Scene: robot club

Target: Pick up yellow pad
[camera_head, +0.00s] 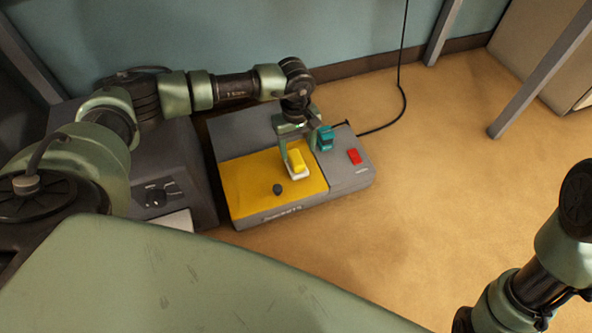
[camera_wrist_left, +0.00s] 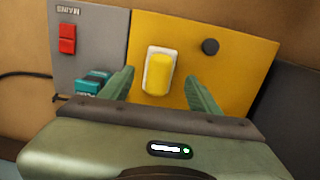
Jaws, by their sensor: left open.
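The yellow pad (camera_head: 297,161) is a small rounded block on a white base, on the yellow panel (camera_head: 245,185) of a grey box. In the left wrist view the yellow pad (camera_wrist_left: 159,74) stands between the spread fingertips, with gaps showing on both sides. My left gripper (camera_head: 299,156) is open and points down at the pad; it also shows in the left wrist view (camera_wrist_left: 160,76). I cannot tell how far down the pad its fingers reach. My right gripper is out of view; only part of the right arm shows at lower right.
A teal block (camera_head: 325,139) and a red switch (camera_head: 354,156) sit on the box's grey section (camera_head: 347,176). A black knob (camera_head: 277,189) is on the yellow panel near the pad. A black cable (camera_head: 403,95) runs behind. Tan floor (camera_head: 430,190) is clear at right.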

